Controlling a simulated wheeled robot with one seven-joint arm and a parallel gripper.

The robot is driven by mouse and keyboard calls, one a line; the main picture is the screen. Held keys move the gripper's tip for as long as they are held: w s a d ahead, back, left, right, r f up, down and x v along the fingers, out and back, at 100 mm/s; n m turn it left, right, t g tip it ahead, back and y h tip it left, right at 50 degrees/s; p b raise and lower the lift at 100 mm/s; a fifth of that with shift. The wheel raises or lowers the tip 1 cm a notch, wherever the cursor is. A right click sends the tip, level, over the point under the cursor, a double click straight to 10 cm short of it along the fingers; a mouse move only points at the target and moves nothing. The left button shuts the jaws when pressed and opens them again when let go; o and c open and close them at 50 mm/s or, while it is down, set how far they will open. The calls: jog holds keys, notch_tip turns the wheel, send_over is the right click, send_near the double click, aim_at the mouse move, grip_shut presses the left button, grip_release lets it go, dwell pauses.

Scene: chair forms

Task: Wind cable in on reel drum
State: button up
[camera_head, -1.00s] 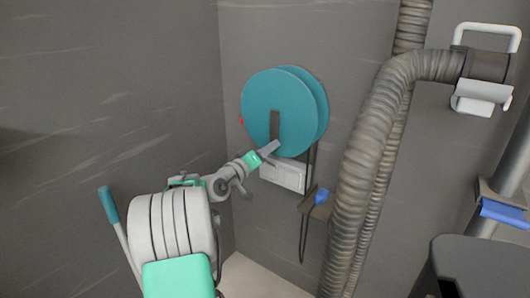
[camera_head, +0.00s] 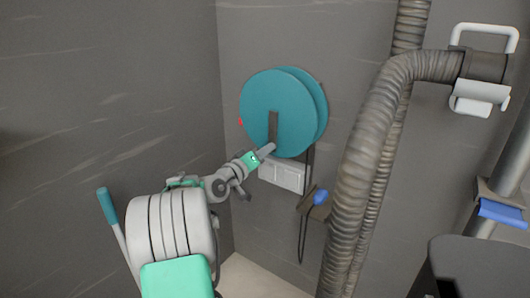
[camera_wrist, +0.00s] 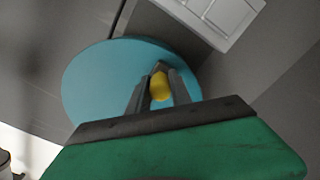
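The reel drum (camera_head: 258,98) is a pair of teal discs mounted on the grey wall, with a dark crank arm (camera_head: 272,122) on its front face. My gripper (camera_head: 270,149) is at the lower end of this crank arm. In the wrist view the teal disc (camera_wrist: 90,85) lies behind my gripper (camera_wrist: 159,82). A yellow knob (camera_wrist: 159,88) sits between the two fingers, which appear closed on it. The knob is hidden in the head view. A black cable (camera_head: 309,165) hangs below the drum on its right side.
A white box (camera_head: 284,176) is on the wall just below the drum. A dark bracket with a blue piece (camera_head: 321,197) is lower right. A thick corrugated hose (camera_head: 352,170) runs down at the right, close to the drum.

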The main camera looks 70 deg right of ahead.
jog(key=shift+o, duration=0.5)
jog(key=shift+s, duration=0.1)
jog(key=s, duration=0.1)
jog(key=s+a, duration=0.1)
jog(key=s+r+p, duration=0.1)
jog(key=shift+s+a, duration=0.15)
jog(key=shift+s, duration=0.2)
jog(key=shift+s+a, duration=0.1)
jog(key=shift+s, duration=0.15)
